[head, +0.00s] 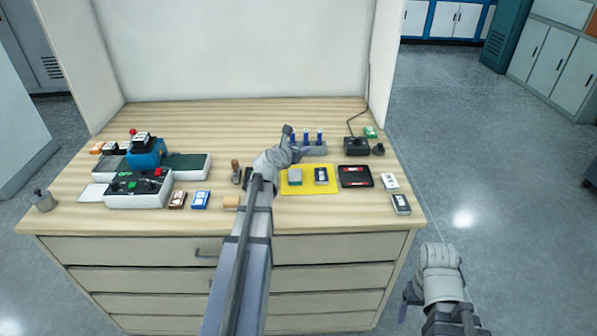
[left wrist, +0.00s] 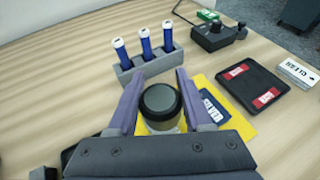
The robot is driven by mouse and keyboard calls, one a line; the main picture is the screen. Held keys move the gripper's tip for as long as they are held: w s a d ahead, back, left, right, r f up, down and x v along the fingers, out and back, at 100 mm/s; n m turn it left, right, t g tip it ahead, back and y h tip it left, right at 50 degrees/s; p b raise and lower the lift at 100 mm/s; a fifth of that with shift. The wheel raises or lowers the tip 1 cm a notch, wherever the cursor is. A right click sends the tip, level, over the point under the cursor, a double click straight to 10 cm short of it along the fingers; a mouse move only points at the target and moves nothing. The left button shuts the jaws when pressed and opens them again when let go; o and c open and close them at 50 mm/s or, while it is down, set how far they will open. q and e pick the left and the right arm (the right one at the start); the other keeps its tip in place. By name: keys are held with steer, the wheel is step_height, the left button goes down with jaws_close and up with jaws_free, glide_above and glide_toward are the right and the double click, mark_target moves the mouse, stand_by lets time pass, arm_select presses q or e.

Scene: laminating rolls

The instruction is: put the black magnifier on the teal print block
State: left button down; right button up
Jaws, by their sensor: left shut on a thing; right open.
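My left gripper (left wrist: 160,90) is shut on the black magnifier (left wrist: 160,102), a short round piece with a dark top and a paler lower part, held between the two fingers. In the head view my left gripper (head: 297,150) is over the back edge of the yellow mat; the magnifier cannot be made out there. A grey-green block (head: 295,175), apparently the teal print block, lies on the yellow mat (head: 308,188). In the wrist view the magnifier largely hides that spot. My right gripper (head: 435,315) is open and empty, off the table's right front.
A dark blue labelled block (head: 321,176) lies beside it on the mat. A grey rack (left wrist: 150,65) with blue tubes stands behind. A black tray (head: 355,176) and small boxes (head: 390,182) lie right. The laminating machine (head: 140,185) stands left.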

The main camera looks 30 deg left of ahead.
mark_target(298, 170)
arm_select(q)
steer(key=shift+f+b, duration=0.35)
steer(key=shift+f, duration=0.6)
arm_select(e)
step_height(298, 170, down, 2)
arm_select(q)
steer(key=shift+f, duration=0.1)
arm_select(e)
steer(key=shift+f, duration=0.1)
arm_select(q)
step_height(298, 170, down, 4)
steer(key=b, duration=0.3)
steer(key=shift+r+b, duration=0.2)
steer(key=shift+b, duration=0.15)
arm_select(e)
step_height(298, 170, down, 4)
steer(key=shift+r, duration=0.25)
arm_select(q)
steer(key=shift+f, duration=0.15)
steer(key=shift+c, duration=1.6)
jaws_free()
arm_select(e)
steer(key=shift+f, duration=0.1)
